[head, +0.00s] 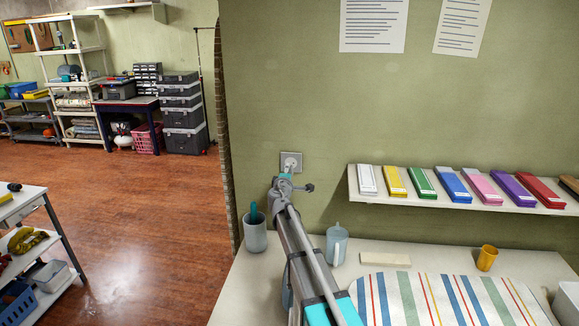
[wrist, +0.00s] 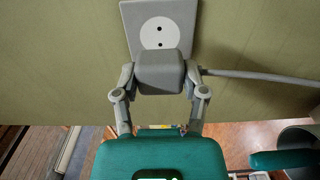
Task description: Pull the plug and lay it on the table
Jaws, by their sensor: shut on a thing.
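The wall outlet (head: 291,160) is a grey plate on the green wall, above the table's far left part. In the wrist view the outlet (wrist: 159,22) shows a round white face with two empty holes. The grey plug (wrist: 160,72) is between my gripper's two fingers (wrist: 160,80), which are shut on its sides. It is in front of the plate's lower part, and the gap behind it cannot be judged. Its grey cable (wrist: 255,77) runs off to the right. In the head view my gripper (head: 286,176) is at the outlet and largely hides the plug. The white table (head: 240,293) is below.
A wall shelf (head: 450,200) holds coloured boxes. Bare tabletop lies between these things.

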